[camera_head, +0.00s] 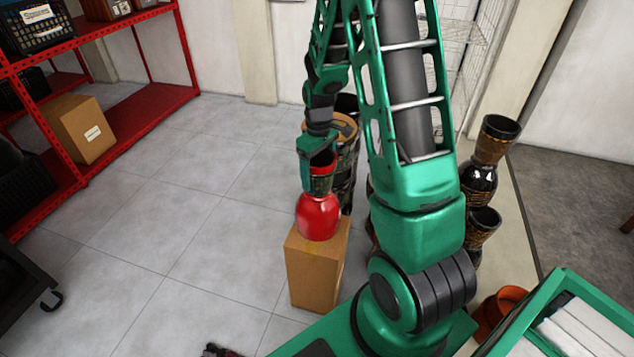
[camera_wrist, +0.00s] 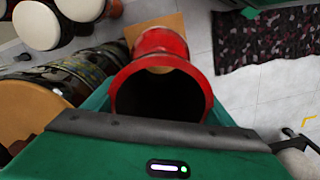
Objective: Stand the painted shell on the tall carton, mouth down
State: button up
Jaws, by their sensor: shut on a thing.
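The bowl's underside is hidden.
A dark patterned drum (camera_head: 348,160) stands close behind the shell. Dark goblet drums (camera_head: 484,170) are stacked at the right. A red rack (camera_head: 135,120) stands at the left. A patterned rug (camera_wrist: 268,48) lies near the carton. The floor left of the carton is clear.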

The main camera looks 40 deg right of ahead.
aim_at(318, 194)
jog(key=shift+w+d+f, duration=0.15)
jog(key=shift+d+f, duration=0.05)
jog(key=shift+f, duration=1.95)
jog(key=o, duration=2.1)
